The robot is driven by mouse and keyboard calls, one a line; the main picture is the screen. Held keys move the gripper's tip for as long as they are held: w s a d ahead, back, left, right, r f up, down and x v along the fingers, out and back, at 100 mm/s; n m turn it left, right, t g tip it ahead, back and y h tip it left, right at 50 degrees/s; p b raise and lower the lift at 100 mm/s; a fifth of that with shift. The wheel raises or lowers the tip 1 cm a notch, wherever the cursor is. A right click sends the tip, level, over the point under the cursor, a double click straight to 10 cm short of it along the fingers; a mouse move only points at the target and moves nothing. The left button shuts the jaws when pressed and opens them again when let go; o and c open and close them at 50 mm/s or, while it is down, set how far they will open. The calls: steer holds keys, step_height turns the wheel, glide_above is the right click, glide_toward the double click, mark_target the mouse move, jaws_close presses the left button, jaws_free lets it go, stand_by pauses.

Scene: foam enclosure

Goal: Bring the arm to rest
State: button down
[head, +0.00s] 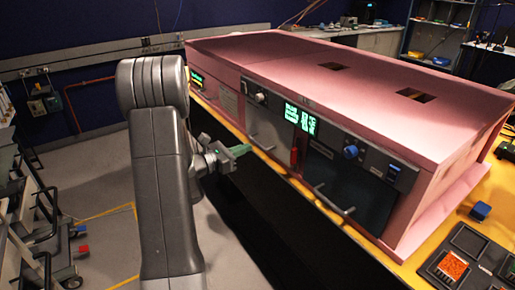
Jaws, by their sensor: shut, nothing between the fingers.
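My arm rises in the left middle of the head view as a thick grey link and hides part of the floor and wall behind it. My gripper (236,158) shows just right of the arm, small, with greenish fingers. It is shut and empty, pointing right. It appears in front of the left part of the pink foam enclosure (300,60); I cannot tell the exact gap between them.
The enclosure stands on a yellow-topped bench (265,158) and has dark door panels, handles, a blue knob (350,152) and green displays (300,118). A blue block (480,211) and a tray (463,262) lie at right. A grey cart (40,215) stands left. Floor between is open.

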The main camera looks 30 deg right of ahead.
mark_target(274, 137)
steer(key=a, duration=0.4)
steer(key=shift+s+a+r+b, duration=0.1)
steer(key=shift+s+a+b, duration=0.2)
steer(key=shift+a, duration=0.1)
steer(key=shift+d, duration=0.15)
steer(key=d+p, duration=0.1)
steer(key=d, duration=0.3)
steer(key=d+p, duration=0.1)
steer(key=d, duration=0.4)
steer(key=w+d+p, duration=0.1)
steer(key=d, duration=0.3)
steer(key=shift+w+d, duration=0.1)
steer(key=shift+d, duration=0.3)
steer(key=shift+a+r, duration=0.1)
steer(key=shift+r, duration=0.05)
